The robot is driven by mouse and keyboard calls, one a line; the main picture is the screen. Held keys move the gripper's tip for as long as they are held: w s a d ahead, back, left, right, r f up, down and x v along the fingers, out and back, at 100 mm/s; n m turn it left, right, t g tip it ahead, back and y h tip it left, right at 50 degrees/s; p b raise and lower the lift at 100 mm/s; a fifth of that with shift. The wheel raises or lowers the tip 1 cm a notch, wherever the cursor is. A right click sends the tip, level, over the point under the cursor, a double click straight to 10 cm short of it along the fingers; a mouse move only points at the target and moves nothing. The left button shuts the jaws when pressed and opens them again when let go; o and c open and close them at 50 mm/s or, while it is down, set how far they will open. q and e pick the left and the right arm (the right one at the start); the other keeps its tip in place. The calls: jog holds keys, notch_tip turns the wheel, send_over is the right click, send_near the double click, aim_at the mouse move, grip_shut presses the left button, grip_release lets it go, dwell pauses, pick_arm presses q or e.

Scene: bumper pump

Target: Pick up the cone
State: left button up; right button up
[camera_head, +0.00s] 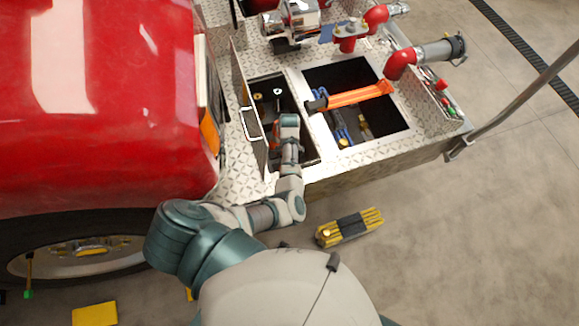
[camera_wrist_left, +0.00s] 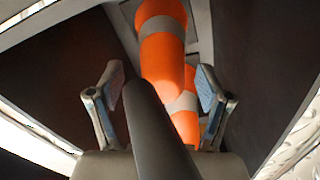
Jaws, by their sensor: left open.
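In the left wrist view, an orange cone (camera_wrist_left: 163,55) with a grey band is between and beyond the fingers of my open left gripper (camera_wrist_left: 160,78). More orange with a pale band (camera_wrist_left: 185,108) shows lower down; I cannot tell if it is a second cone. A dark bar hides part of the orange. In the head view, my left gripper (camera_head: 287,148) reaches down into the left bumper compartment (camera_head: 262,82). The cone is mostly hidden there by my arm; a little red-orange shows beside the gripper. My right gripper is not in view.
An orange bar-like tool (camera_head: 350,95) lies across the right compartment (camera_head: 392,118), which holds blue and yellow items. A raised lid (camera_head: 253,125) stands left of my gripper. The red truck body (camera_head: 100,100) is at left. A yellow-black bundle (camera_head: 349,226) lies on the floor.

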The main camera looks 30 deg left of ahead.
pick_arm(q)
jog(key=shift+a+f, duration=0.1)
jog(key=shift+a, duration=0.15)
grip_shut()
jog(key=shift+d, duration=0.1)
